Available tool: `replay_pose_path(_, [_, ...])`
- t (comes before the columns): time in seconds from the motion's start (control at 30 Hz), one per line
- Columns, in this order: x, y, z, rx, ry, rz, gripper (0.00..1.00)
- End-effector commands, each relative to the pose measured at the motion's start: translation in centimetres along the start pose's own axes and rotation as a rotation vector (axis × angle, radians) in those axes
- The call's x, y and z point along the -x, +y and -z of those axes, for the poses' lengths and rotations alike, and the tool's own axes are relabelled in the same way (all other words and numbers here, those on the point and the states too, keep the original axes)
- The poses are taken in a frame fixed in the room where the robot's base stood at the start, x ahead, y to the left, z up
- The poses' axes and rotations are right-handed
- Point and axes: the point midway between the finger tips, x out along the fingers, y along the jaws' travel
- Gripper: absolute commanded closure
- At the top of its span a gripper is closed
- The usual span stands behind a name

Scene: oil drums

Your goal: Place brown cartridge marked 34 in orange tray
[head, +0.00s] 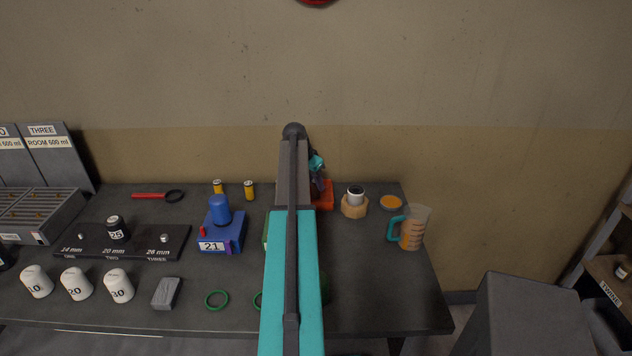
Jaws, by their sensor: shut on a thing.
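My gripper (317,176) is at the back of the bench, mostly hidden behind my own arm. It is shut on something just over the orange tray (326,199). A small dark brown part shows below the jaws; it looks like the brown cartridge (314,191), but its number is not readable. I cannot tell whether it touches the tray. The left part of the tray is hidden by my arm.
Right of the tray stand a wooden holder (354,208) with a white-and-black cylinder, an orange dish (391,203) and a measuring jug (413,228). Left are a blue unit marked 21 (222,238), yellow cartridges (249,190) and a black gauge block (92,240).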

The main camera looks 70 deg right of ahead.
Motion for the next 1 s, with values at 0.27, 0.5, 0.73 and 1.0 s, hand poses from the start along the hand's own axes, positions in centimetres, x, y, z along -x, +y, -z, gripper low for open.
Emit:
replay_pose_path(0.27, [-0.09,0.01,-0.01,0.000,0.000,0.000,0.99])
replay_pose_path(0.5, [-0.35,0.02,-0.12,0.000,0.000,0.000,0.65])
replay_pose_path(0.73, [-0.34,0.03,-0.11,0.000,0.000,0.000,0.56])
replay_pose_path(1.0, [0.03,0.04,0.06,-0.001,0.000,0.000,0.56])
